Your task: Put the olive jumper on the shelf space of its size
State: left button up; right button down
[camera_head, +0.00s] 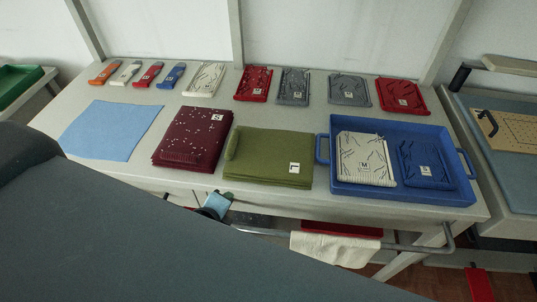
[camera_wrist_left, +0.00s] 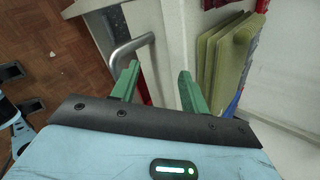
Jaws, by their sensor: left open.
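The olive jumper (camera_head: 262,160) lies folded on the table with a white tag that reads L, between a dark red jumper and a blue tray. In the left wrist view, olive folded cloth (camera_wrist_left: 224,65) shows at the right, beside the fingers and apart from them. My left gripper (camera_wrist_left: 158,78) is open, with nothing between its green fingers. In the head view, its light-blue body (camera_head: 214,206) shows low at the table's front edge, partly hidden by my dark arm. My right gripper is not in view. No shelf space with a size mark is clearly visible.
A dark red speckled jumper (camera_head: 193,138) lies left of the olive one. The blue tray (camera_head: 400,193) at the right holds a cream and a navy jumper. A metal rail (camera_head: 265,231) with a cream cloth (camera_head: 334,248) runs along the front. Several small folded items line the back.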

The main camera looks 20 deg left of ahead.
aim_at(230, 145)
pick_arm(q)
jog(key=w+a+r+m+t, duration=0.1)
jog(key=w+r+m, duration=0.1)
jog(key=m, duration=0.2)
jog(key=w+a+r+m+t+y, duration=0.1)
jog(key=w+r+m+t, duration=0.1)
jog(key=w+r+m, duration=0.1)
jog(key=w+a+r+m+t, duration=0.1)
jog(key=w+r+m, duration=0.2)
jog(key=m, duration=0.3)
jog(key=shift+r, duration=0.2)
jog(key=shift+x, duration=3.95)
jog(key=shift+a, duration=0.15)
grip_shut()
